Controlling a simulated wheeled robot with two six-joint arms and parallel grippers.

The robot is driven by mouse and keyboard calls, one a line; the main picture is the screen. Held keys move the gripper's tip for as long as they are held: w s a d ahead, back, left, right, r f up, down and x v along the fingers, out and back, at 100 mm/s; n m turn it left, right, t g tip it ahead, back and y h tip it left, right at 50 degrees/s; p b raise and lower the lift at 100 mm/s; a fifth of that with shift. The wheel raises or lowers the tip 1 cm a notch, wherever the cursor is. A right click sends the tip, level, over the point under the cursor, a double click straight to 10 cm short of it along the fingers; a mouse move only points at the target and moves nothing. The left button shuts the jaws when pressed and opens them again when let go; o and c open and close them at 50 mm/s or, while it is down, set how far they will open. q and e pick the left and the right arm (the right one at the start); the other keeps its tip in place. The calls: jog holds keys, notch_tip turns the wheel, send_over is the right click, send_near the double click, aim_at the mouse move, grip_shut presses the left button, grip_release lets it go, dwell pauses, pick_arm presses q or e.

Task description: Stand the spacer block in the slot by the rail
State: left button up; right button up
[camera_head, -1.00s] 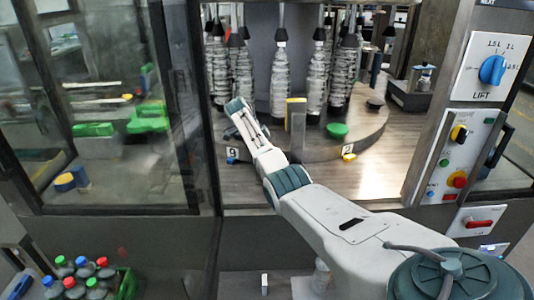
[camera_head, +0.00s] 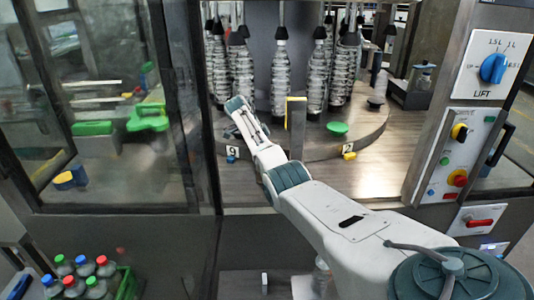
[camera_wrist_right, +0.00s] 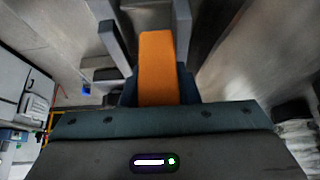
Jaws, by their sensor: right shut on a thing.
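An orange block (camera_wrist_right: 157,68), which I take to be the spacer block, sits between the fingers of my right gripper (camera_wrist_right: 146,35) in the right wrist view. The gripper is shut on it. In the head view my right arm reaches in from the lower right, and its wrist end is over the machine floor near the round platform. The fingers and the block cannot be made out there. I cannot pick out the slot or the rail for sure. My left gripper is not in view.
Several clear bottles (camera_head: 279,80) hang above the round platform (camera_head: 365,133). A glass door (camera_head: 110,110) stands at left, with a control panel (camera_head: 462,155) at right. A crate of bottles (camera_head: 127,284) sits lower left.

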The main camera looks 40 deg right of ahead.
jog(key=shift+f, duration=0.1)
jog(key=shift+f, duration=0.2)
jog(key=shift+r, duration=0.1)
jog(key=shift+a+r+p, duration=0.2)
jog(key=shift+p, duration=0.15)
dwell(0.4)
jog(key=shift+f, duration=0.1)
jog(key=shift+f, duration=0.2)
